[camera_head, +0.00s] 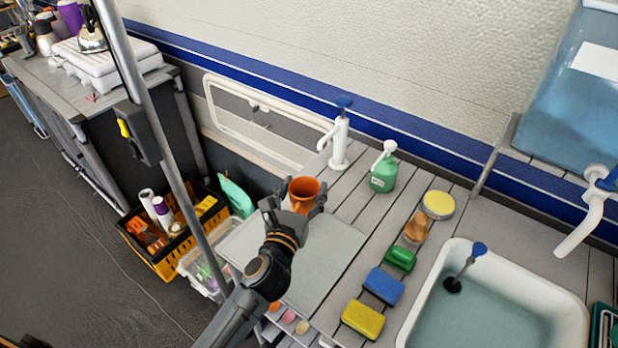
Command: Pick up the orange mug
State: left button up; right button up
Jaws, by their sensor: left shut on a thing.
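The orange mug (304,188) is near the middle of the camera_head view, at the far edge of a flat grey board (330,250) on the slatted counter. My left gripper (296,203) reaches it from the near side, with its dark fingers on either side of the mug. It is shut on the mug, which looks roughly upright. The fingers and wrist hide the mug's lower part, so I cannot tell whether it touches the surface. My right gripper is not in the view.
A green soap bottle (383,172) and a white pump (340,142) stand behind the mug. To the right are a yellow sponge (363,319), a blue sponge (383,286) and a sink basin (573,300). A yellow crate (165,265) stands on the floor at left.

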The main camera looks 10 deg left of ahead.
aim_at(300, 200)
pick_arm(q)
jog(key=shift+s+a+b, duration=0.1)
jog(key=shift+s+b, duration=0.2)
jog(key=shift+s, duration=2.35)
